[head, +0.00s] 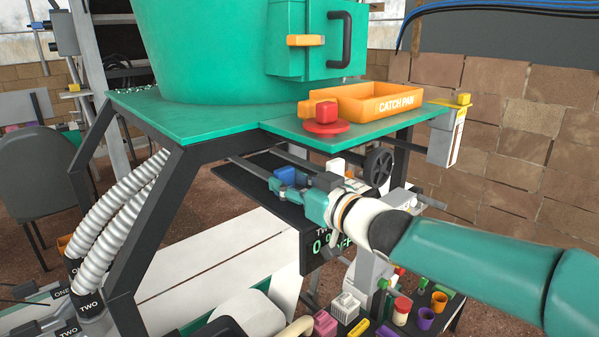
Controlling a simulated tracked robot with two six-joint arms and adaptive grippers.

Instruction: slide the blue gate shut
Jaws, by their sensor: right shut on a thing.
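The blue gate (287,176) shows as a small blue block under the green tabletop, beside dark rails that run beneath it. My right gripper (282,187) reaches in from the right and is shut on the blue gate. Its fingers and wrist hide part of the gate and the rails, so I cannot tell how far along the gate stands. My left gripper is not in view.
The green tabletop (190,122) overhangs my right gripper. On it are a red button (326,113) and an orange catch pan (375,101). A black handwheel (378,166) is close behind my right wrist. Below stands a tray of coloured plugs, including a purple cup (426,319).

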